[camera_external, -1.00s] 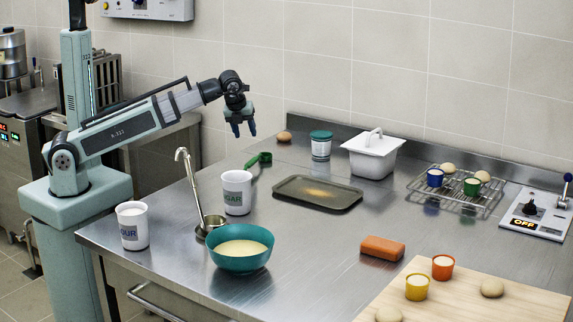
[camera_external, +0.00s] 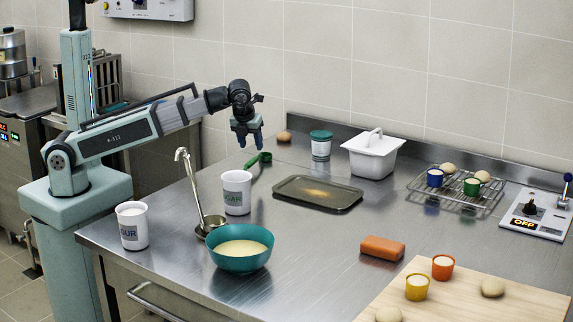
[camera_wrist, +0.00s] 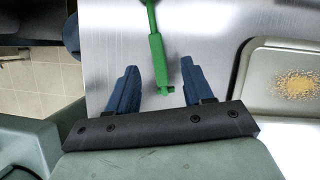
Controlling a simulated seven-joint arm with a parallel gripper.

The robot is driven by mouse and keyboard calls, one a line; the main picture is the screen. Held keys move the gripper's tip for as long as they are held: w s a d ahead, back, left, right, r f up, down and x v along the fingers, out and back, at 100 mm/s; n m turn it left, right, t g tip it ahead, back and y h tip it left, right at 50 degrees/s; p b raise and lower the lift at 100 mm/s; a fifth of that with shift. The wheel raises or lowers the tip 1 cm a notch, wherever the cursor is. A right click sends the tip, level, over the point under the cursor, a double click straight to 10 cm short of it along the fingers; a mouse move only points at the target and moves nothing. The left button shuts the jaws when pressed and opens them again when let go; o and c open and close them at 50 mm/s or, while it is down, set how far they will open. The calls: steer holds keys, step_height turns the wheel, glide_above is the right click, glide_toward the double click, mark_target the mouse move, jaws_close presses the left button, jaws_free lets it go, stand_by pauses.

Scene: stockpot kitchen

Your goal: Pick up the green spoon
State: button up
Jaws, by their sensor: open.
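The green spoon (camera_external: 257,159) lies on the steel counter behind the sugar cup, left of the baking tray. In the wrist view its green handle (camera_wrist: 157,58) points down between my fingers, and its bowl is cut off at the top edge. My gripper (camera_external: 249,142) is above the counter, over the spoon's far end, with its fingers pointing down. In the wrist view my gripper (camera_wrist: 160,82) is open, with one blue finger on each side of the handle's end. Nothing is held.
The dark baking tray (camera_external: 290,203) lies right of the spoon. The sugar cup (camera_external: 237,192), ladle (camera_external: 192,190) and teal bowl (camera_external: 240,262) stand nearer the front. A white tub (camera_external: 372,157) and green-lidded jar (camera_external: 320,148) stand at the back.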

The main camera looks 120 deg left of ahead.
mark_target(255, 158)
steer(key=shift+x, duration=1.7)
steer(key=shift+s+a+x, duration=0.15)
steer(key=shift+x, duration=0.8)
steer(key=shift+s+a+x, duration=0.15)
steer(key=shift+x, duration=0.85)
steer(key=shift+a+f, duration=0.25)
steer(key=shift+f, duration=0.2)
steer(key=shift+c, duration=0.2)
jaws_close()
